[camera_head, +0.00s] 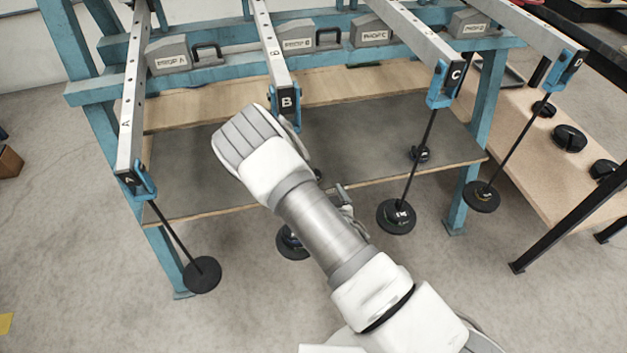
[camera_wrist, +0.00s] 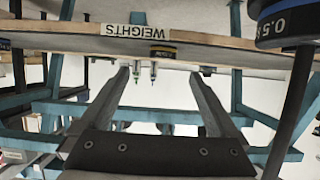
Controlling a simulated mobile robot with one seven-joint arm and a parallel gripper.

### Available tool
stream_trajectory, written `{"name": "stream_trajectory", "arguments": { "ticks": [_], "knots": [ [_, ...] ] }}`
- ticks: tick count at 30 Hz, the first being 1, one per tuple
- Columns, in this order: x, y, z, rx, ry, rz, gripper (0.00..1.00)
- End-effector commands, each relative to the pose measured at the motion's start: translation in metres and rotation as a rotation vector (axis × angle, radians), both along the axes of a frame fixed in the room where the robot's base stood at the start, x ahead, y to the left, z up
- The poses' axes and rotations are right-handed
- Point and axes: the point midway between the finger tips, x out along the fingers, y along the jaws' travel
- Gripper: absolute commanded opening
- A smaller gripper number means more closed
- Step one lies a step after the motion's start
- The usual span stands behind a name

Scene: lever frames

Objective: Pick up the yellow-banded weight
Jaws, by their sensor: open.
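In the head view my arm covers the middle of the shelf, my gripper is mostly hidden behind the arm, and I cannot make out the yellow band.
A blue-banded "0.5" weight (camera_wrist: 283,22) is close at the wrist view's upper right, with a dark rod below it. In the head view, levers carry hanging black discs, such as disc A (camera_head: 202,275) and disc C (camera_head: 396,216). A small black weight (camera_head: 418,154) sits on the shelf (camera_head: 350,135).

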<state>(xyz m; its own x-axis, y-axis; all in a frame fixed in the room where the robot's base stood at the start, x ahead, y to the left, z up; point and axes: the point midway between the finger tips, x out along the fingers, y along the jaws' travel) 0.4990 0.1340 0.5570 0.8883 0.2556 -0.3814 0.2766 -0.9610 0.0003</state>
Motion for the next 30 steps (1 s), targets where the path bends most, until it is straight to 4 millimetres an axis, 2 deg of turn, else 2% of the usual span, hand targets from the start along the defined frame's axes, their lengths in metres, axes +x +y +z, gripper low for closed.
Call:
{"name": "stream_trajectory", "arguments": {
  "ticks": [3,11,16,21,29,30],
  "knots": [
    [0.017,0.006,-0.01,0.0,-0.001,0.002,0.96],
    [0.033,0.012,-0.017,0.0,0.001,0.002,0.96],
    [0.054,0.023,-0.031,-0.001,0.0,0.003,0.96],
    [0.07,0.026,-0.035,0.0,0.001,0.001,0.96],
    [0.072,0.027,-0.034,-0.001,0.002,0.0,0.96],
    [0.072,0.026,-0.034,-0.001,0.002,0.0,0.89]
  ]
}}
